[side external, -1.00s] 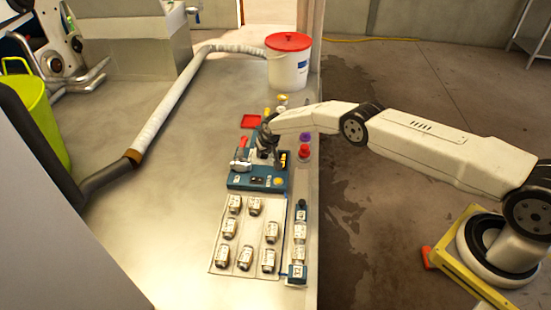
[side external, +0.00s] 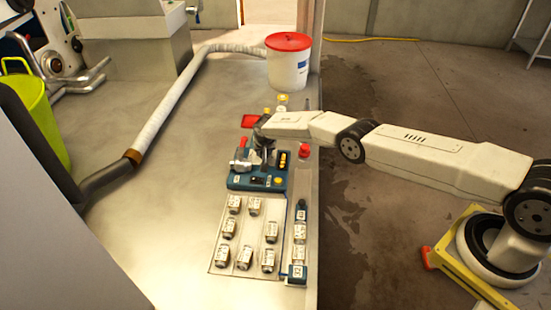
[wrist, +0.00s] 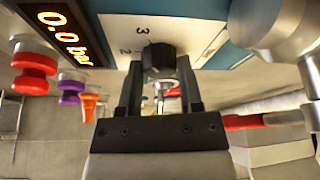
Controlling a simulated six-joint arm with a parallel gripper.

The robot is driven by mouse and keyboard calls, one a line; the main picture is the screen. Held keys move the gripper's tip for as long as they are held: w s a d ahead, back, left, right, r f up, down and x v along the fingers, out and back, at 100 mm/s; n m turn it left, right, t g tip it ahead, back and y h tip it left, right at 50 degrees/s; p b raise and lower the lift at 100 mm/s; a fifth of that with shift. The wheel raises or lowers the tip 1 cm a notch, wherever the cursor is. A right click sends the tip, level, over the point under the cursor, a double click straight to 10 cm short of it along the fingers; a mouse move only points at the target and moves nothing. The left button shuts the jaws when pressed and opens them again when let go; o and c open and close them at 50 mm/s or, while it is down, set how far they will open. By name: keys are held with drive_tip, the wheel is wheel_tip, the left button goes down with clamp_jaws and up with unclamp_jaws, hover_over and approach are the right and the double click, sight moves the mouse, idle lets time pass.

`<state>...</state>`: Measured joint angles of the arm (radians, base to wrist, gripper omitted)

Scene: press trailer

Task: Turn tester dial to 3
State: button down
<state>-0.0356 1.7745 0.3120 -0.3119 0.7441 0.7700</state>
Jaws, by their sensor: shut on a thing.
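The blue tester (side external: 245,182) stands on the metal bench in the side view. In the wrist view its dark dial knob (wrist: 158,60) sits on a white plate marked 3 and 2 (wrist: 143,31). My gripper (wrist: 160,70) is shut on the knob, one finger on either side; it also shows over the tester in the side view (side external: 262,150). The display (wrist: 62,32) reads 0.0 bar. I cannot make out a pointer on the knob, and some of the scale is hidden behind the knob and fingers.
A red lever (side external: 244,142) and grey metal parts stand close to the gripper. Red (wrist: 35,65), purple (wrist: 70,88) and orange caps line one side in the wrist view. A tray of several small cylinders (side external: 225,265) lies in front. A white bucket (side external: 288,72) stands behind.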

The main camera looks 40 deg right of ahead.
drive_tip(key=shift+c, duration=1.3)
unclamp_jaws()
drive_tip(key=shift+a+r, duration=0.1)
drive_tip(key=shift+r, duration=0.2)
drive_tip(key=shift+r, duration=0.15)
drive_tip(key=v, duration=0.7)
drive_tip(key=shift+s, duration=0.1)
